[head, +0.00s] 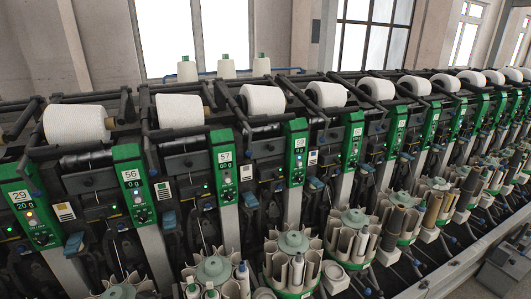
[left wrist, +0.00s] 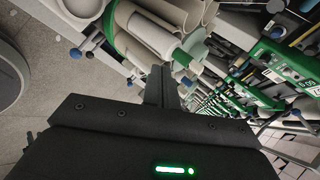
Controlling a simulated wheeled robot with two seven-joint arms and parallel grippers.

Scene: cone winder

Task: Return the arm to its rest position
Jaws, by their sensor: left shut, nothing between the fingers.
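My left gripper (left wrist: 163,86) shows in the left wrist view, with its fingers shut and empty. Beyond the fingertips is a bobbin magazine with pale tube-shaped pockets (left wrist: 150,35) and a white bobbin in it. The gripper appears close to this magazine, but I cannot tell the exact gap. Neither of my arms nor grippers shows in the head view, and my right gripper is in no view.
The cone winder runs across the head view with green unit panels (head: 225,170) and white yarn cones (head: 180,110) on top. Round bobbin magazines (head: 292,262) stand out along its front. Grey floor (left wrist: 50,75) lies at the left of the wrist view.

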